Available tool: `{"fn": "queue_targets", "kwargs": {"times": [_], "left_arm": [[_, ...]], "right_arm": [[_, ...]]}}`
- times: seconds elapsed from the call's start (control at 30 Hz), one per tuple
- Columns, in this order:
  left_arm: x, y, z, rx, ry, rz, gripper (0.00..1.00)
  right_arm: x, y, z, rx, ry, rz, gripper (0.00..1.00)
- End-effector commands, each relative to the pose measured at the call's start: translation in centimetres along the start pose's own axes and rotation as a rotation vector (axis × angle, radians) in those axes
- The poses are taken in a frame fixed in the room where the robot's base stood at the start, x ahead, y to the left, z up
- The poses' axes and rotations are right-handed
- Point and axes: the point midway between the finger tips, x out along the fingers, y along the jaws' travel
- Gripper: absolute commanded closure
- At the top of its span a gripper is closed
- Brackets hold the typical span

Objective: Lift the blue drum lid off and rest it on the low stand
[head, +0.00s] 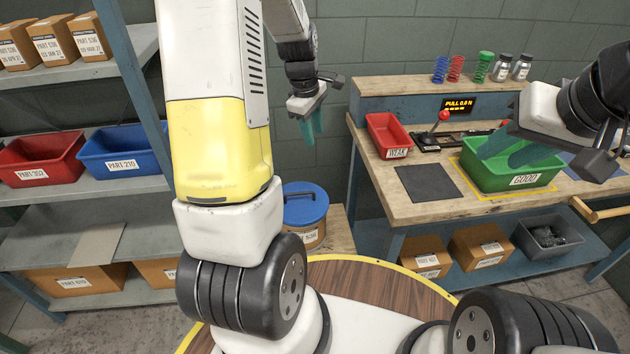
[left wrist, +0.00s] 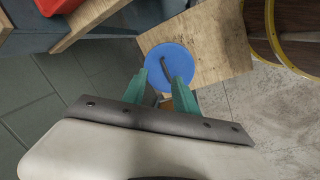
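The blue drum lid (head: 303,208), with a dark bar handle, sits on a brown labelled drum (head: 311,237) behind my left arm. In the left wrist view the round lid (left wrist: 184,62) shows from above, its handle slanting across it. A low wooden stand (head: 339,234) is right by the drum; its bare top (left wrist: 222,45) also shows in the left wrist view. I cannot tell whether the drum stands on it or beside it. My left gripper (head: 312,124) points down, open and empty, above the lid and apart from it. My right gripper (head: 512,150) is open over the green bin.
The workbench (head: 450,204) on the right holds a red bin (head: 388,132), the green bin (head: 500,178) and a dark mat (head: 428,182). A shelf with bins and boxes (head: 75,280) stands at the left. A round wooden table (head: 385,283) with a yellow rim is in front.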

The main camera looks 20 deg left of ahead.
Motion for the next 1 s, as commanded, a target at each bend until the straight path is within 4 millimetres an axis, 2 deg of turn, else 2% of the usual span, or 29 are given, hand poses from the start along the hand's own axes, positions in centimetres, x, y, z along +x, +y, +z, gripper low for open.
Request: {"fn": "queue_targets", "kwargs": {"times": [0.03, 0.2, 0.3, 0.4, 0.6, 0.87, 1.0], "left_arm": [[3.0, 0.1, -1.0, -0.086, 0.003, -0.036, 0.65], [11.2, -0.2, -4.0, -0.371, 0.037, -0.117, 0.65], [15.1, -0.9, -5.3, -0.501, 0.06, -0.151, 0.65], [17.9, -1.6, -6.1, -0.591, 0.079, -0.174, 0.65], [20.7, -2.4, -6.7, -0.668, 0.097, -0.19, 0.65], [23.5, -3.2, -6.7, -0.671, 0.096, -0.193, 0.65], [25.5, -4.0, -6.7, -0.67, 0.096, -0.194, 0.65]], "right_arm": [[0.0, 0.0, 0.0, 0.0, 0.0, 0.0, 0.64], [0.0, 0.0, 0.0, 0.0, 0.0, 0.0, 0.64], [0.0, 0.0, 0.0, 0.0, 0.0, 0.0, 0.64], [0.0, 0.0, 0.0, 0.0, 0.0, 0.0, 0.64], [0.0, 0.0, 0.0, 0.0, 0.0, 0.0, 0.64], [0.0, 0.0, 0.0, 0.0, 0.0, 0.0, 0.64], [0.0, 0.0, 0.0, 0.0, 0.0, 0.0, 0.64]]}}
